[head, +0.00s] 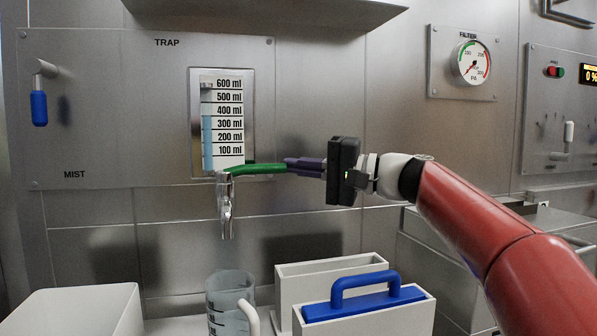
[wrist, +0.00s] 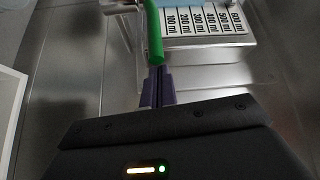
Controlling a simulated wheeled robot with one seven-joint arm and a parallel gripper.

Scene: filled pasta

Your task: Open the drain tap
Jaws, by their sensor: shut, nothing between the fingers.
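The drain tap (head: 226,205) is a chrome spout below the TRAP gauge, with a green lever (head: 258,168) pointing right, roughly level. The gauge (head: 222,125) shows blue liquid up to a little above 300 ml. My gripper (head: 289,163) is shut, its purple fingers pointing left at the lever's free end. In the wrist view the green lever (wrist: 154,35) runs straight ahead of the shut fingers (wrist: 157,72); I cannot tell whether they touch it. No flow shows under the spout.
A clear jug (head: 229,290) with a white handle stands below the spout. White bins, one with a blue handle (head: 365,292), stand to its right. A white tray (head: 85,310) is at lower left. A blue-handled MIST lever (head: 39,108) hangs on the left panel. A shelf (head: 265,12) juts out above.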

